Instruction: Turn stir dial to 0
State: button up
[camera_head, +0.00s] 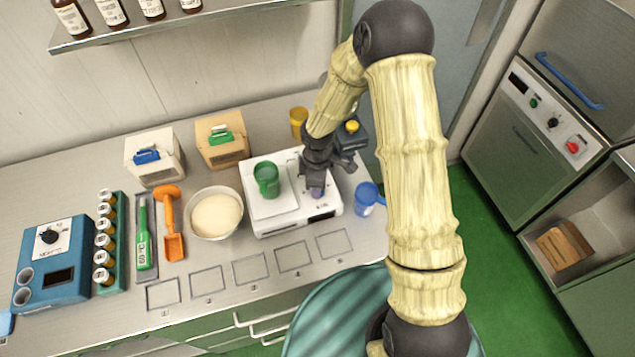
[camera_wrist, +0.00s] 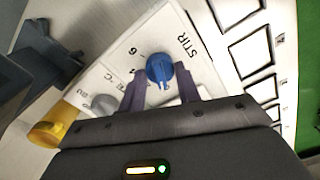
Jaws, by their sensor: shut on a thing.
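The blue stir dial (camera_wrist: 159,68) sits on the white panel of the hotplate unit (camera_head: 265,228), next to the printed word STIR. The figure 6 and another mark show beside it; I cannot read where the dial points. My gripper (camera_wrist: 160,80) reaches down over the dial, its two dark fingers on either side and shut on it. In the head view my gripper (camera_head: 316,184) is at the right part of the hotplate unit and mostly hides the dial. A grey knob (camera_wrist: 104,103) is beside it on the panel.
A green mug (camera_head: 267,182) stands on the hotplate unit, left of my gripper. A blue cup (camera_head: 366,198) stands close on the right, and a yellow container (camera_head: 298,118) behind. A bowl (camera_head: 188,228) is to the left. Outlined squares (camera_head: 250,269) in front are empty.

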dwell(0.4)
jog(key=o, duration=1)
notch_tip(320, 180, up, 18)
jog(key=shift+f+b, duration=0.25)
jog(key=shift+b, duration=0.7)
